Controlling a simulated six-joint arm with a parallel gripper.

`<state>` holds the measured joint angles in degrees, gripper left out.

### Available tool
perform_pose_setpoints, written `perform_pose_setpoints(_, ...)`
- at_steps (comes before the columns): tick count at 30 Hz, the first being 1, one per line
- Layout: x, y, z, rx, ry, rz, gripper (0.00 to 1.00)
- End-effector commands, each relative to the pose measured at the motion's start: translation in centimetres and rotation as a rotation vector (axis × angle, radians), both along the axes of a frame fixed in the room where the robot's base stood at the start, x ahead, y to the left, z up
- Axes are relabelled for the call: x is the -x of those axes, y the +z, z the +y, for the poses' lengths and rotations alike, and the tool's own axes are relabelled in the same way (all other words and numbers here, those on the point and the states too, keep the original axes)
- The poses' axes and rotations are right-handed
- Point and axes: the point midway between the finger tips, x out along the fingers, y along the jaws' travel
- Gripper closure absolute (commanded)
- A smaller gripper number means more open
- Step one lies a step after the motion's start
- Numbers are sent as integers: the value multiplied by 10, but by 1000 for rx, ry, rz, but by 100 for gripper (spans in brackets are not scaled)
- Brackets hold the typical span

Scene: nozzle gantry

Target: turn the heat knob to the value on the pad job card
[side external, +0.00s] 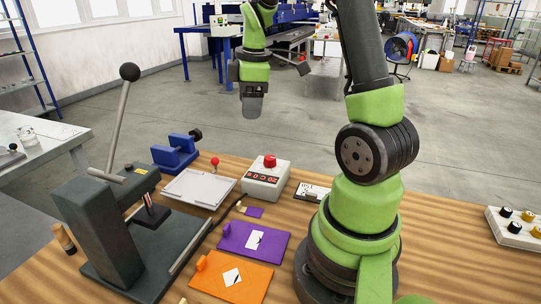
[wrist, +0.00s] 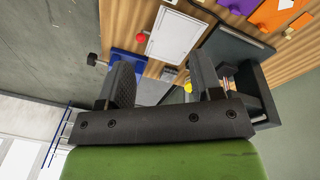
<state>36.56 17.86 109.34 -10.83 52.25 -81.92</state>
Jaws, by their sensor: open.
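A grey control box (side external: 266,182) with a small red-lit display stands on the wooden bench in the side external view. A red knob (side external: 269,161) sits on its top; the digits are too small to read surely. A white card with dark marks (side external: 312,192) lies right of the box, partly behind my arm. White cards also lie on a purple pad (side external: 268,247) and an orange pad (side external: 215,281). I cannot tell which is the pad job card. My gripper (side external: 252,109) hangs above and behind the box, apart from it. In the wrist view my gripper (wrist: 163,80) is open and empty.
A dark lever press (side external: 105,230) with a tall black-ball handle stands at the left. A pale flat plate (side external: 199,187) with a red-ball lever (side external: 215,162) and a blue fixture (side external: 176,152) lie beyond it. A switch panel (side external: 514,228) is at the right.

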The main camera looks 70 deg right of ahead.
Motion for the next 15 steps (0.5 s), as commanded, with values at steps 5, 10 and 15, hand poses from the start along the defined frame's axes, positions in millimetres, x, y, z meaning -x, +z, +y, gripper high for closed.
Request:
perform_pose_setpoints(5, 13, -48, -49, -22, 179, 108, 40)
perform_pose_setpoints(10, 21, -66, -64, -36, 260, 140, 40)
perform_pose_setpoints(15, 22, -85, -65, -40, 270, 144, 40)
